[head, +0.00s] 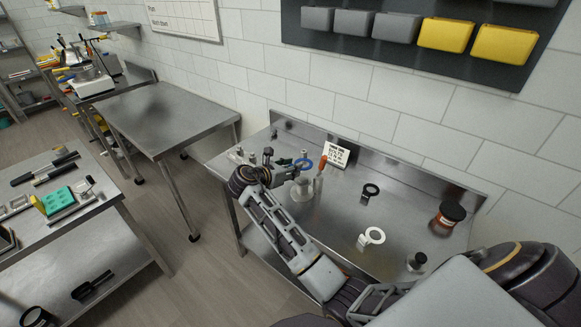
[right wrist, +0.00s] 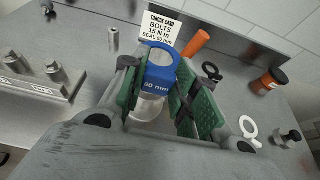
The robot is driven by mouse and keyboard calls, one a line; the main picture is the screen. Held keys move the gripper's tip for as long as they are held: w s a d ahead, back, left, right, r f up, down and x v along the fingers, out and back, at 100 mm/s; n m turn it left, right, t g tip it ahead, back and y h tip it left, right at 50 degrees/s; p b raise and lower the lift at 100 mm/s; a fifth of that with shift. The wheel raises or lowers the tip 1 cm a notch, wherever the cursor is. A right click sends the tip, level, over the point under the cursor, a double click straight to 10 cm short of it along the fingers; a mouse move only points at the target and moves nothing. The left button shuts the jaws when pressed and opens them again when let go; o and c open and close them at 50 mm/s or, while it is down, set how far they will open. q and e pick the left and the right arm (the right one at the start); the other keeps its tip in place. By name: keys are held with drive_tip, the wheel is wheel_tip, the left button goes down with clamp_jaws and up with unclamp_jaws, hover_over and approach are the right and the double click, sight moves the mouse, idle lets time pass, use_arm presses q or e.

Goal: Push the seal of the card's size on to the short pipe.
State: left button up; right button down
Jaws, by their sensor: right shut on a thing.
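My right gripper (head: 284,170) is shut on the blue seal (head: 304,162), over the left part of the steel table. In the right wrist view the green pads of the gripper (right wrist: 158,100) pinch the tab of the blue seal (right wrist: 160,58); the tab reads 60 or 80 mm, I cannot tell which. The short pipe (head: 302,189) stands upright on the table, and its pale body (right wrist: 148,107) shows below the seal. Whether the ring touches the pipe is unclear. The card (head: 337,154) stands behind; its seal line looks like 60 mm. My left gripper is not in view.
A black seal (head: 371,189) and a white seal (head: 373,237) lie to the right on the table. An orange-handled tool (head: 322,164) stands close beside the pipe. A dark-lidded jar (head: 447,215) is farther right. A metal block with bolts (right wrist: 45,85) sits left.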

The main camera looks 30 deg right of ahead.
idle(0.4)
wheel_tip(320, 180, down, 6)
drive_tip(key=shift+f+p, duration=0.15)
drive_tip(key=shift+p, duration=0.3)
idle(0.5)
drive_tip(key=shift+f, duration=0.45)
idle(0.7)
drive_tip(key=c, duration=1)
unclamp_jaws()
drive_tip(key=shift+c, duration=0.2)
drive_tip(key=shift+a, duration=0.1)
